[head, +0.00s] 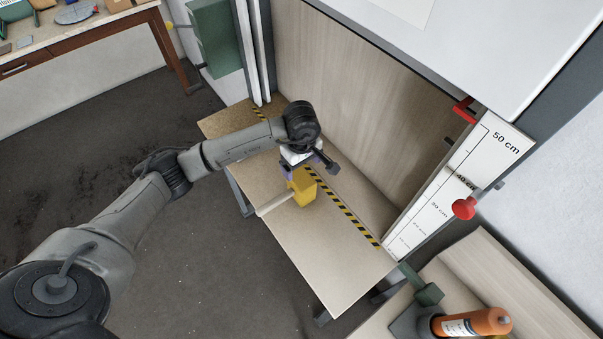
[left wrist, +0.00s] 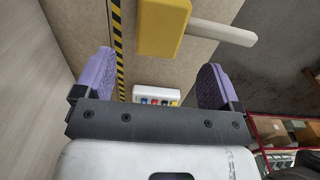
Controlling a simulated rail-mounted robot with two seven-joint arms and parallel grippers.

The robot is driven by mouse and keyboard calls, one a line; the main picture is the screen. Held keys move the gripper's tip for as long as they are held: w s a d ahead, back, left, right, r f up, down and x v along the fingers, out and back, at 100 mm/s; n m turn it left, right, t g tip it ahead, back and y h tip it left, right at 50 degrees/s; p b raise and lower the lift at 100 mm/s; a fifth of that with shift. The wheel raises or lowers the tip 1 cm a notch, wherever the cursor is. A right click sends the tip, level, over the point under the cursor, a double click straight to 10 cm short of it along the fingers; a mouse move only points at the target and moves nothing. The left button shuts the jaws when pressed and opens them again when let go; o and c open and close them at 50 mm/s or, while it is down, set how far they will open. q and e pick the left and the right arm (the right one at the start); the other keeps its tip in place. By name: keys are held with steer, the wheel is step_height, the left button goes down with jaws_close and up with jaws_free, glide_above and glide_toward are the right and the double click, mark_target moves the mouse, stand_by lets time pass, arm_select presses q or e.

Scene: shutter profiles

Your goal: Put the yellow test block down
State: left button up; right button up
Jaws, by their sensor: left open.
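The yellow test block (head: 304,192) is on the light wooden board (head: 335,255), beside the black-and-yellow striped line. A pale rod (head: 274,203) sticks out from it to the left. In the left wrist view the block (left wrist: 163,27) is at the top, cut by the edge, with the rod (left wrist: 222,32) pointing right. My left gripper (head: 304,165) is above the block in the head view. In the left wrist view its purple fingers (left wrist: 155,78) are wide apart with nothing between them, and the block shows beyond them. My right gripper is not in view.
An upright wooden panel (head: 345,110) stands behind the striped line (head: 340,204). A scale board (head: 460,185) with a red knob (head: 464,208) stands at the right. An orange cylinder (head: 475,322) is at lower right. A white box with coloured buttons (left wrist: 156,95) shows in the wrist view.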

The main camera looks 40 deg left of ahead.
arm_select(q)
steer(key=shift+r, duration=2.2)
steer(key=s+d+f+n+h, duration=0.1)
steer(key=s+d+h, duration=0.2)
steer(key=d+h, duration=0.95)
steer(key=s+d+r+n+t+h, duration=0.3)
steer(key=d+r+n+t+h, duration=0.3)
steer(key=d+r+n+t, duration=0.5)
steer(key=a+f+n+t+y, duration=0.2)
steer(key=a+f+n+y, duration=0.3)
steer(key=n, duration=0.6)
steer(key=s+a+f+n+t+y, duration=0.1)
steer(key=a+n+t+y, duration=0.25)
steer(key=n+y, duration=0.5)
steer(key=a+f+n+t+y, duration=0.25)
steer(key=a+n+y, duration=0.2)
steer(key=n, duration=0.75)
steer(key=s+f+n+g, duration=0.5)
steer(key=s+f+g, duration=0.2)
steer(key=s, duration=0.4)
steer(key=s+a+f+n+g, duration=0.1)
steer(key=s+f+n+g, duration=0.5)
steer(key=s+f+g, duration=0.2)
steer(key=s, duration=0.2)
steer(key=shift+s+f, duration=0.4)
